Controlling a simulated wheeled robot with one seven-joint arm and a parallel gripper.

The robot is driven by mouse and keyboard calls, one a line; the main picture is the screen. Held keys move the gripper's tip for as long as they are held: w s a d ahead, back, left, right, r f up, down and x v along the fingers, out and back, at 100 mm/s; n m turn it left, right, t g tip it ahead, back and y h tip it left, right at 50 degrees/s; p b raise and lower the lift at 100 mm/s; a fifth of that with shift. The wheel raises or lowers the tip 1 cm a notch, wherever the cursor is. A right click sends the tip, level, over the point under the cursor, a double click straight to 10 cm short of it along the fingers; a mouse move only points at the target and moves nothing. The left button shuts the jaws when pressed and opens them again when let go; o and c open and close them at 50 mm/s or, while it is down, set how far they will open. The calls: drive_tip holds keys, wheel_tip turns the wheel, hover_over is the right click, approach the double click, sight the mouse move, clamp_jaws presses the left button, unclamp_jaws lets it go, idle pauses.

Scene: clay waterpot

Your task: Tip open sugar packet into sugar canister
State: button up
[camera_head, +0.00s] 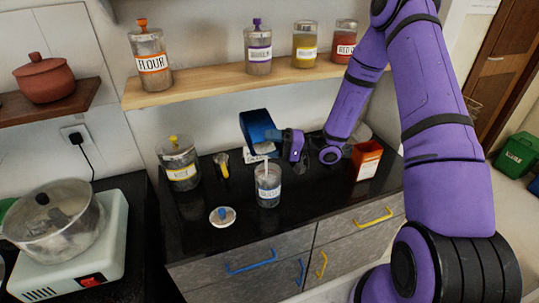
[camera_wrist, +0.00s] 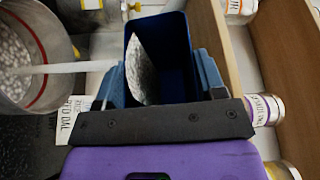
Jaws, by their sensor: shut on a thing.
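My gripper (camera_head: 283,147) is shut on the blue sugar packet (camera_head: 258,128), which is tilted above the counter. In the wrist view the packet (camera_wrist: 172,40) sits between my fingers (camera_wrist: 160,83), its open top showing pale grains inside. The clear, labelled sugar canister (camera_head: 268,190) stands open and upright on the black counter below the packet's mouth. A white stream (camera_wrist: 60,68) runs from the packet into the canister, which also shows in the wrist view (camera_wrist: 45,35) with grains inside. A loose round lid with a blue knob (camera_head: 222,215) lies left of the canister.
A yellow-knobbed jar (camera_head: 180,165) and a small black-and-yellow item (camera_head: 222,166) stand left on the counter. An orange-red box (camera_head: 366,160) stands at the right. A wooden shelf (camera_head: 205,88) with several jars is above. A pot (camera_head: 52,222) sits on the stove.

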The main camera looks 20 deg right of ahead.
drive_tip(key=shift+s+n, duration=0.1)
drive_tip(key=shift+n, duration=0.3)
idle(1.4)
